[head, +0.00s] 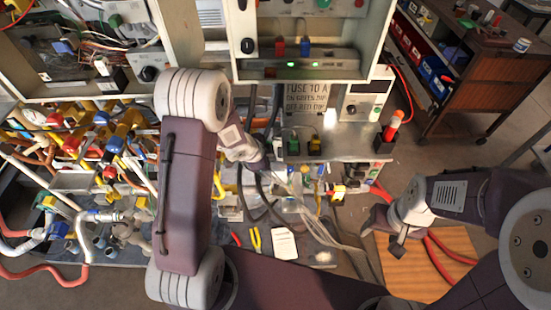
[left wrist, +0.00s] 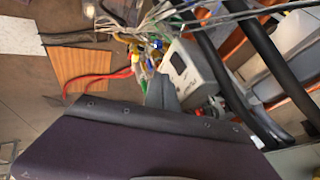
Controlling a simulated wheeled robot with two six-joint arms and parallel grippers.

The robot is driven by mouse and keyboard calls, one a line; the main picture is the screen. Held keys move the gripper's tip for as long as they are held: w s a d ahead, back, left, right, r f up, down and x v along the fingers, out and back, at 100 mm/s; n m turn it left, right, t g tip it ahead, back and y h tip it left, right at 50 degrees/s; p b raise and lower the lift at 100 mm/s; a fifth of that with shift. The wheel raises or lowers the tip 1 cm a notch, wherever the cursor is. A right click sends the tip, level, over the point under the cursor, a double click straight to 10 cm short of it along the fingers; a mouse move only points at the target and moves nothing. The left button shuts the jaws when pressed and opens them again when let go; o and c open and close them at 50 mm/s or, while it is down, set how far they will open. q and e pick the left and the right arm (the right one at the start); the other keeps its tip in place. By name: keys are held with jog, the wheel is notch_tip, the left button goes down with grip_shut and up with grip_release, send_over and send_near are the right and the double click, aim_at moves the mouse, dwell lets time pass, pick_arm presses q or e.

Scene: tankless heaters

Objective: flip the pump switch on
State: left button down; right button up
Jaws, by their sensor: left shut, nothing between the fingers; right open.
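I cannot tell for sure which part is the pump switch. A white lever (head: 330,118) stands beside a printed sign (head: 306,98) that reads in part "FUSE 10 A" and "ON GREEN". To its right is a white panel (head: 367,106) with a dark knob. My left gripper (head: 272,170) is shut and empty, below and left of the lever and apart from it; its tips are small and partly lost against the cables. The left wrist view shows no clear switch.
An open grey cabinet (head: 300,72) with a green light stands above the shelf. Left are dense pipes and valves (head: 110,140) and another panel with a black knob (head: 148,73). Loose cables hang below the shelf. A wooden board (head: 440,270) lies on the floor, and a brown cart (head: 465,80) stands right.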

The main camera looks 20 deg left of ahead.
pick_arm(q)
jog(key=s+b, duration=0.2)
jog(key=b, duration=0.2)
pick_arm(e)
jog(key=f, duration=0.2)
jog(key=s+f, duration=0.1)
jog(key=f, duration=0.1)
pick_arm(q)
jog(key=shift+w+b, duration=0.1)
jog(key=shift+b, duration=0.2)
pick_arm(e)
jog(key=shift+f, duration=0.1)
pick_arm(q)
jog(key=b, duration=0.4)
send_near(279, 157)
jog(key=s+d+f, duration=0.1)
jog(key=d+f, duration=0.3)
jog(key=shift+w+a+f+p, duration=0.15)
jog(key=shift+w+f+p, duration=0.05)
jog(key=shift+w+p, duration=0.4)
jog(key=shift+w+a+f+p, duration=0.2)
jog(key=shift+w+p, duration=0.25)
jog(key=shift+w, duration=0.25)
jog(key=shift+w+a+f+p, duration=0.15)
jog(key=shift+w+f+p, duration=0.05)
jog(key=shift+w+p, duration=0.4)
pick_arm(e)
jog(key=shift+f, duration=0.4)
